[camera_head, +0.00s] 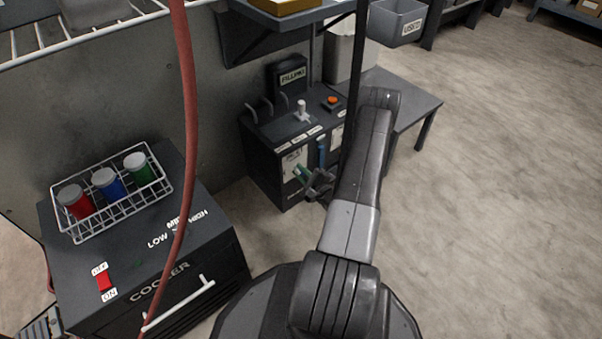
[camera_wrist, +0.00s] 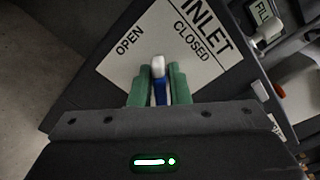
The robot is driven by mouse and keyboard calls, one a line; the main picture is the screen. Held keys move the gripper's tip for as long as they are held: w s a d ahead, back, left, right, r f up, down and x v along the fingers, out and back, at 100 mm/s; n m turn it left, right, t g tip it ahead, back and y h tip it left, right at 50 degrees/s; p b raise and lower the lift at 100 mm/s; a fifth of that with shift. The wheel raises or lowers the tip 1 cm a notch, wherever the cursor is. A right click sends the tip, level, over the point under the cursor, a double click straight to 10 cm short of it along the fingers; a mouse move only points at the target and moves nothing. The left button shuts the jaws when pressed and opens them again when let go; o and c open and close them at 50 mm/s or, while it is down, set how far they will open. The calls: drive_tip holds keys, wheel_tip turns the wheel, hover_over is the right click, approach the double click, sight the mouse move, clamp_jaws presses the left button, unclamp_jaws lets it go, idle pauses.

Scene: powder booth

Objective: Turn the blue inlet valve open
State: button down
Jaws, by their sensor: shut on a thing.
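The blue inlet valve handle (camera_wrist: 159,92) with a pale tip shows in the wrist view, in front of a white INLET label (camera_wrist: 108,62). The label reads OPEN at left and CLOSED at right. The handle's tip points up between the two words. My gripper (camera_wrist: 159,86) has its green fingers on both sides of the handle, shut on it. The handle's base is hidden behind the gripper body. In the head view, my gripper (camera_head: 314,180) is at the front of the dark filling machine (camera_head: 268,168), and the handle is hard to make out.
A cooler (camera_head: 130,255) with a red switch (camera_head: 103,281) stands at left, bearing a wire rack (camera_head: 119,214) of red, blue and green capped jars. A red hose (camera_head: 188,110) hangs in front. A grey table (camera_head: 405,95) stands beside the machine. Floor at right is clear.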

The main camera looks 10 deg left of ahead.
drive_tip(key=n, duration=0.3)
drive_tip(key=shift+f+n, duration=0.1)
drive_tip(key=shift+n, duration=0.3)
drive_tip(key=shift+s+f+n, duration=0.1)
drive_tip(key=shift+n, duration=1.8)
drive_tip(key=c, duration=1.5)
unclamp_jaws()
drive_tip(key=p+v, duration=0.4)
drive_tip(key=v, duration=0.9)
drive_tip(key=shift+s+d, duration=0.25)
drive_tip(key=shift+w, duration=0.1)
